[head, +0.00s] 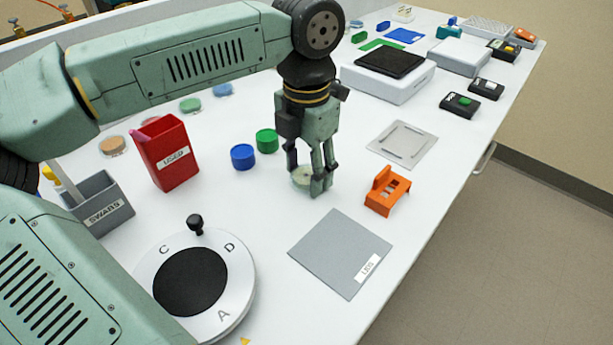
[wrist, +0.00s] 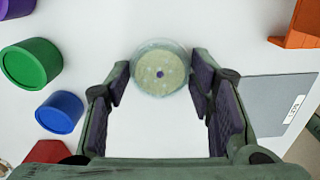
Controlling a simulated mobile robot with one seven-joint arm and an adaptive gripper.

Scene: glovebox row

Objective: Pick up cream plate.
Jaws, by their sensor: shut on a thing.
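The cream plate (head: 301,178) is a small round clear-rimmed dish, partly hidden behind my fingers in the head view. In the wrist view the cream plate (wrist: 161,72) shows pale yellow-cream with light specks and a dark dot in the middle. My gripper (head: 314,185) points down over the white bench, its fingertips on either side of the dish. In the wrist view the fingers stand apart by the dish's width, shut on its sides. The dish is at or close to the bench top; I cannot tell whether there is a gap beneath it.
Blue (head: 243,157) and green (head: 266,141) tubs stand left of my gripper. An orange bracket (head: 387,191) stands close on the right. A grey "LIDS" mat (head: 340,253) lies empty in front. A round turntable (head: 195,285), red "USED" bin (head: 167,153) and "SWABS" box (head: 103,206) are left.

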